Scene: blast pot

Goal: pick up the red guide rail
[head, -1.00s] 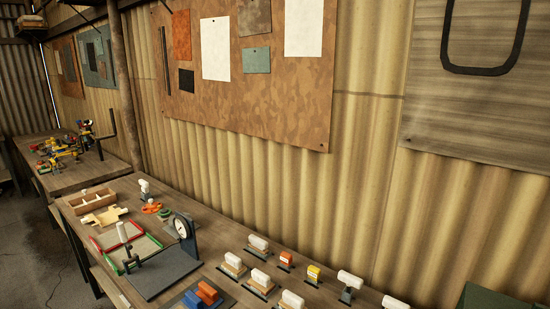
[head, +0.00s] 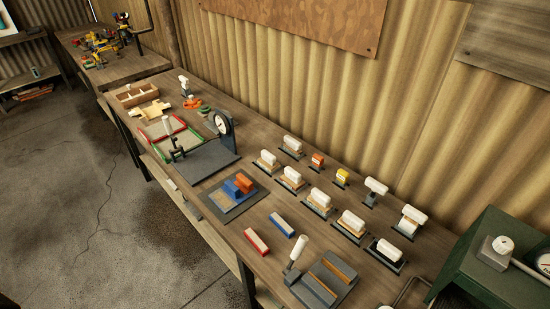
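A short bar with a red side and pale top (head: 255,241) lies near the front edge of the workbench, beside a similar blue bar (head: 282,225). Farther left, a thin red strip (head: 157,128) borders a flat tray that also has a green strip (head: 184,144). I cannot tell from the view which red piece is the guide rail. Neither of my grippers is in view.
The workbench (head: 225,225) runs along a corrugated wall. Several white blocks on dark bases, such as one block (head: 318,198), stand behind the bars. A grey slotted fixture (head: 325,280) and green box (head: 500,265) are at right.

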